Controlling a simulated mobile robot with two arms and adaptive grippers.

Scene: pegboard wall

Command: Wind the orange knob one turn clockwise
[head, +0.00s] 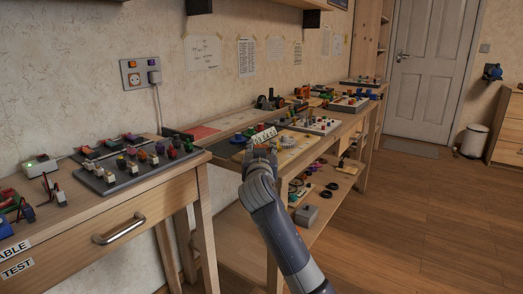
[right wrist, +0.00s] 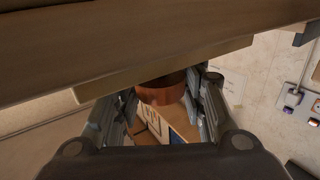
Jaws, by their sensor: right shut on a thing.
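The orange knob (right wrist: 162,92) shows in the right wrist view as a round, shaded orange-brown cap next to the edge of a wooden board. My right gripper (right wrist: 164,87) has one finger on each side of it and is shut on it. In the head view my right gripper (head: 261,152) is at the front of the middle workbench, at the near edge of a light wooden board. I cannot make out the knob in that view; the gripper seems to cover it. My left gripper is not in view.
The board with small labels (head: 301,147) lies beside the gripper on the bench. A grey panel with several coloured knobs (head: 137,168) sits on the near left table. A lower shelf (head: 317,222) holds small parts. The floor (head: 420,215) at right is clear.

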